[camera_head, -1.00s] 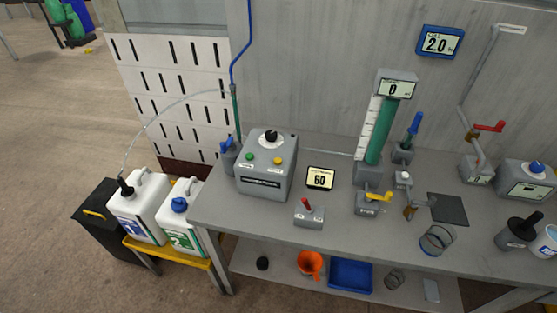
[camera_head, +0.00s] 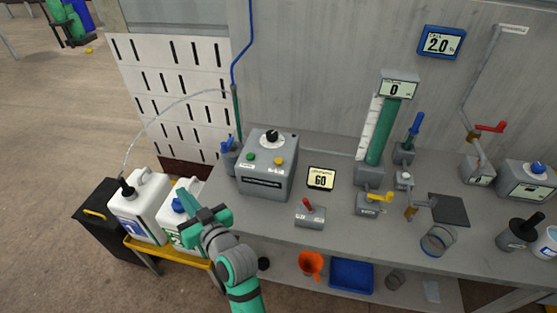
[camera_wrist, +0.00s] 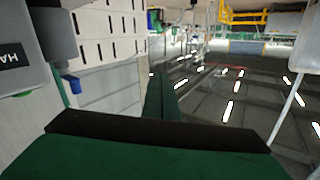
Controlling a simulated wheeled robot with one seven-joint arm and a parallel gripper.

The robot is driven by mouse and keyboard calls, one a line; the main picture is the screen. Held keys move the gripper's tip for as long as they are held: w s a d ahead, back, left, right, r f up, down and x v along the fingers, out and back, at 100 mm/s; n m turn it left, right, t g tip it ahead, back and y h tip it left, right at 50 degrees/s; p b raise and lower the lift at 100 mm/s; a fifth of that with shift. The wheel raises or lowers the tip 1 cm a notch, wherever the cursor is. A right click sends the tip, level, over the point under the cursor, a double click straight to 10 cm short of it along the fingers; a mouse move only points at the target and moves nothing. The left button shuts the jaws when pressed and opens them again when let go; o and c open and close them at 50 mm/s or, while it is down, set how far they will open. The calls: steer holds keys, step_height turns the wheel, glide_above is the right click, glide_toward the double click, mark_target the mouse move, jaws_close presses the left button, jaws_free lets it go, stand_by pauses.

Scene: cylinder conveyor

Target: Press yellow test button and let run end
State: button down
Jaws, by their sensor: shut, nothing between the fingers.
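The yellow button (camera_head: 278,161) sits on the top face of a grey control box (camera_head: 265,184) on the bench. A green button (camera_head: 250,157) is to its left and a black dial (camera_head: 272,137) is behind it. A small display (camera_head: 320,178) right of the box reads 60. My gripper (camera_head: 188,204) is in front of the bench's left end, over the white jugs, apart from and lower left of the box. Its fingers are shut and empty; they also show in the wrist view (camera_wrist: 161,92). The yellow button is not visible in the wrist view.
A white jug (camera_head: 152,203) stands on a yellow-edged stand (camera_head: 150,249) left of the bench. A red-lever switch (camera_head: 309,214) stands in front of the display. A green column (camera_head: 383,130) reading 0 and several valves stand farther right. The front bench edge lies near my arm.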

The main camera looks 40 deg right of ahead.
steer(key=w+d+r+n, duration=0.3)
steer(key=d+r, duration=0.3)
step_height(320, 180, up, 9)
steer(key=n+g+h, duration=0.3)
steer(key=n+g, duration=0.2)
steer(key=g, duration=0.3)
glide_above(280, 163)
steer(key=shift+s+d+f, duration=0.1)
steer(key=shift+d+f, duration=0.05)
steer(key=shift+f, duration=0.05)
steer(key=shift+f, duration=4.4)
